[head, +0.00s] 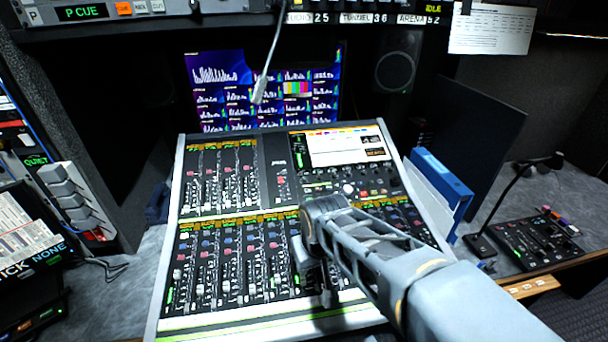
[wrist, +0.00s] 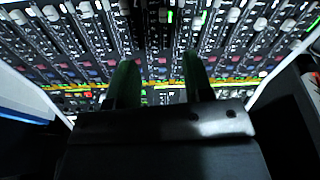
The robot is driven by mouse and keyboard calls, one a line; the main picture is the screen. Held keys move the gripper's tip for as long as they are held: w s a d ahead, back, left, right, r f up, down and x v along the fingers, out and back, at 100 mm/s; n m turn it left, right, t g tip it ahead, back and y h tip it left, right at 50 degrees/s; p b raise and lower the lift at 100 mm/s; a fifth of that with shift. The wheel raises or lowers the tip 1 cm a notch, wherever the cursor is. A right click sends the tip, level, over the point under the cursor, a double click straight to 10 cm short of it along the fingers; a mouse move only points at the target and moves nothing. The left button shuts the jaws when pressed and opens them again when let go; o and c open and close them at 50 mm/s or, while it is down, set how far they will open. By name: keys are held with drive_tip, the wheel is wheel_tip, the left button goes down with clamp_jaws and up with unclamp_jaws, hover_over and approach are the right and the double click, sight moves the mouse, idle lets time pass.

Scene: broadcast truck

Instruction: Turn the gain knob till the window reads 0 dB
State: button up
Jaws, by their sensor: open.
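The mixing console (head: 160,312) stands on the desk, with rows of faders and small coloured knobs. A pale round knob (head: 348,189) sits below the console's lit screen (head: 340,148); I cannot tell whether it is the gain knob. The screen's text is too small to read, and I cannot make out a 0 dB reading. My gripper (head: 314,284) is over the lower middle of the console. In the wrist view its two dark fingers (wrist: 159,62) are apart with nothing between them, above the fader strips. My arm hides part of the console's right side.
A monitor (head: 215,75) and a speaker (head: 395,72) stand behind the console. A thin microphone stalk (head: 267,60) hangs in front of the monitor. Blue and white binders (head: 444,175) stand close at right, and a small black panel (head: 538,240) lies further right.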

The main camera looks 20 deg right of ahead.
drive_tip(key=w+d+r+m+g+p, duration=0.1)
drive_tip(key=w+d+r+p, duration=0.15)
drive_tip(key=w, duration=0.85)
drive_tip(key=m+t+h+p, duration=0.2)
drive_tip(key=m+t+p, duration=0.1)
approach(304, 178)
drive_tip(key=p+x, duration=0.2)
drive_tip(key=x, duration=0.7)
drive_tip(key=shift+d, duration=0.15)
drive_tip(key=shift+c, duration=0.3)
clamp_jaws()
drive_tip(key=shift+f, duration=0.15)
